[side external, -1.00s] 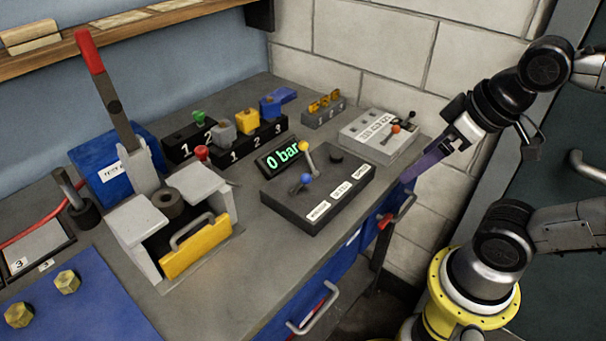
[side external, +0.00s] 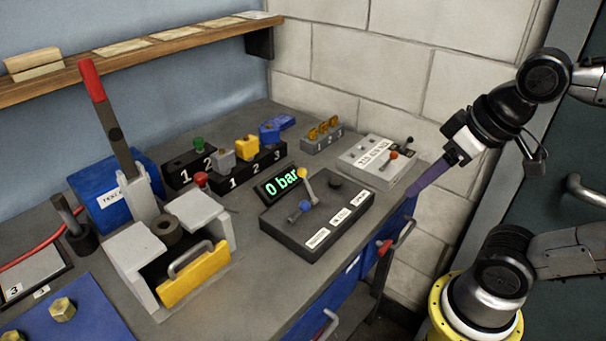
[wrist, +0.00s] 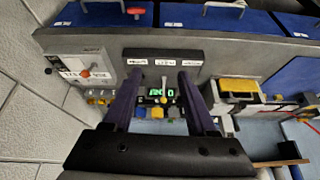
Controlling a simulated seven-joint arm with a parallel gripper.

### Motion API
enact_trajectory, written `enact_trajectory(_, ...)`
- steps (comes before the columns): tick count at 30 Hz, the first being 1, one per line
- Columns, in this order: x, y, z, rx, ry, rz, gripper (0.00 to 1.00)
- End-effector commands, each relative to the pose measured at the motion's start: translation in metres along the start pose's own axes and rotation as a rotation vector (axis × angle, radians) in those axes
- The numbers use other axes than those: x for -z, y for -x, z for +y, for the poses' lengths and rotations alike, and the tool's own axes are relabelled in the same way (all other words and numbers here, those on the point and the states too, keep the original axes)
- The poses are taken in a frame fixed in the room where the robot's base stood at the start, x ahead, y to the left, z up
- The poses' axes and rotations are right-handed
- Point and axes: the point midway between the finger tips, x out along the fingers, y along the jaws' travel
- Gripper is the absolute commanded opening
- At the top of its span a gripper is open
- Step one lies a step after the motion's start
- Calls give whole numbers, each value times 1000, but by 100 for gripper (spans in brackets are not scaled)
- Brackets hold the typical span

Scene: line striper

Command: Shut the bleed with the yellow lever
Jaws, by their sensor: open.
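The yellow lever (side external: 301,172) has a yellow ball on a pale stem and stands tilted on the dark control box (side external: 345,225), in front of the green "0 bar" display (side external: 281,183). A blue-knobbed lever (side external: 305,206) and a black knob (side external: 334,184) share the box. My gripper (side external: 412,190) is open and empty, off to the right of the box at the bench edge. In the wrist view my gripper's two purple fingers (wrist: 158,72) are spread, with the display (wrist: 157,93) and yellow ball (wrist: 163,100) seen between them, at a distance.
A grey box with an orange-knobbed lever (side external: 394,155) stands right of the control box, near my gripper. A press with a yellow handle plate (side external: 193,275) and tall red-tipped lever (side external: 92,80) stands left. Numbered black blocks (side external: 250,164) sit behind.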

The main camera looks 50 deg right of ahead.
Motion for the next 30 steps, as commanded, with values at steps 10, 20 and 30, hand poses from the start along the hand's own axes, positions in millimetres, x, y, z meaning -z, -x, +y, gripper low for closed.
enact_trajectory(10, 104, 33, -12, 11, -131, -142, 56)
enact_trajectory(20, 205, -9, -22, 2, -209, -326, 56)
enact_trajectory(30, 236, -76, -23, -11, -220, -444, 56)
